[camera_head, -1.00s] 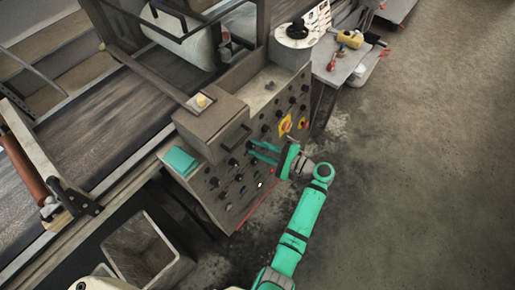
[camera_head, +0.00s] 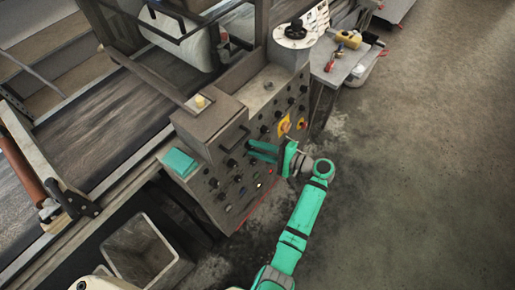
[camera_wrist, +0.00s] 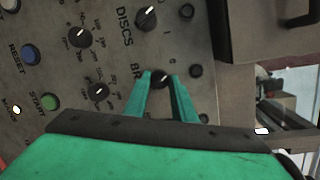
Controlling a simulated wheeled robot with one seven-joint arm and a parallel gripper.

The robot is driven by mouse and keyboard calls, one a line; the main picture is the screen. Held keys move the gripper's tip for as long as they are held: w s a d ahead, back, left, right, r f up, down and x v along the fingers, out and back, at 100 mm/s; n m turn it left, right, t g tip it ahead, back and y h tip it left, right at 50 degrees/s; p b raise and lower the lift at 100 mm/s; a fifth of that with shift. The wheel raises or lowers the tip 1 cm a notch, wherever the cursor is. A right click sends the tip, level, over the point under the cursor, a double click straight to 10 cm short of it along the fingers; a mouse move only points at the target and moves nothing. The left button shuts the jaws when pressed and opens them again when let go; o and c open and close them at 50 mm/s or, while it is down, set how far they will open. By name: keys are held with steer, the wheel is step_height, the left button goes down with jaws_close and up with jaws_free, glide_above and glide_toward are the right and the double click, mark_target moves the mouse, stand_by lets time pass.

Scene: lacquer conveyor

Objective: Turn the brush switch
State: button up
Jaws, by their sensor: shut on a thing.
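The brush switch (camera_wrist: 161,77) is a black rotary knob with a pale pointer mark, beside lettering that starts "BR"; the rest of the word is covered. In the wrist view, my gripper (camera_wrist: 161,76) has one green finger on each side of this knob and is shut on it. In the head view, my gripper (camera_head: 251,150) reaches the sloping face of the grey control panel (camera_head: 232,202) from the right. Its fingers hide the knob there.
Close by are the DISCS knob (camera_wrist: 147,18), other black knobs, a blue RESET button (camera_wrist: 31,54) and a green START button (camera_wrist: 50,102). A yellow-backed switch (camera_head: 284,126) is right of my fingers. A grey bin (camera_head: 147,250) stands below left. Open floor lies right.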

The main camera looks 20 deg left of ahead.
steer(key=shift+f, duration=0.1)
steer(key=o, duration=1.1)
steer(key=shift+s+a, duration=0.1)
steer(key=shift+c, duration=0.2)
steer(key=v, duration=1.1)
steer(key=shift+a, duration=0.1)
